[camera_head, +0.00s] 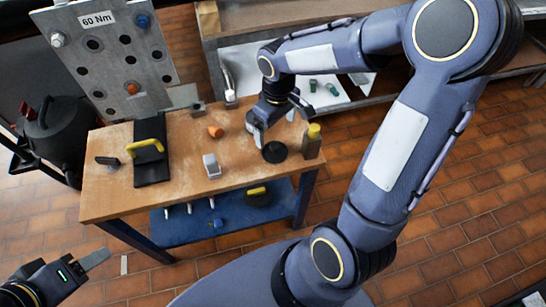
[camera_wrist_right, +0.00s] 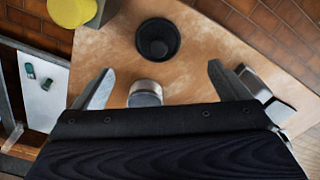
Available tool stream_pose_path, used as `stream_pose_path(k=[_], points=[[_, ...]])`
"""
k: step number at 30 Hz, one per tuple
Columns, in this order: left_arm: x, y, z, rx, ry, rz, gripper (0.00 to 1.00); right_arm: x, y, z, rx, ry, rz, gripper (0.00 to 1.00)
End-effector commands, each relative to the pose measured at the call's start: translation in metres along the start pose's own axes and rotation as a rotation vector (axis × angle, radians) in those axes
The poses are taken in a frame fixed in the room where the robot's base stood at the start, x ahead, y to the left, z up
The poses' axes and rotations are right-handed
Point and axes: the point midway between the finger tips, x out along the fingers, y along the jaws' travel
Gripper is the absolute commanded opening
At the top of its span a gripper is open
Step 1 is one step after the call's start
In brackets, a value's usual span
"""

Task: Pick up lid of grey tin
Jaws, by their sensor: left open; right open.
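A small silver-grey round tin (camera_wrist_right: 145,93) stands on the wooden workbench in the right wrist view. Its round top faces the camera, and a lid seam cannot be made out clearly. My right gripper (camera_wrist_right: 160,72) is open above the bench, with the tin showing between its fingers, closer to the left one. Contact cannot be judged. In the head view my right gripper (camera_head: 278,122) hangs over the right part of the bench and largely hides the tin. My left gripper (camera_head: 92,262) is open and empty at the lower left, away from the bench.
A black round dish (camera_head: 275,152) lies beside my right gripper. A yellow-capped container (camera_head: 312,140) stands at the workbench's (camera_head: 185,195) right edge. A grey block (camera_head: 211,165), an orange piece (camera_head: 215,131) and a yellow-handled black tool (camera_head: 150,165) lie left. A drilled plate (camera_head: 110,50) stands behind.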

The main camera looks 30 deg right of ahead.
Motion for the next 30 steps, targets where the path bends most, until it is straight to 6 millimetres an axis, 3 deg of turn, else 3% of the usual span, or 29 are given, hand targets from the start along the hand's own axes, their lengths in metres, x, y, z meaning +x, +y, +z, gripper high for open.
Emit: stream_pose_path(k=[1,19,30], points=[[0.005,-0.002,0.003,0.0,0.0,0.0,0.54,0.014,0.001,-0.005,-0.019,-0.017,0.004,0.95],[0.018,-0.008,0.009,0.0,0.001,0.0,0.54,0.091,0.002,-0.008,-0.039,-0.036,0.01,0.95],[0.019,-0.009,0.009,0.0,0.001,0.0,0.54,0.1,0.003,-0.008,-0.037,-0.032,0.011,0.94]])
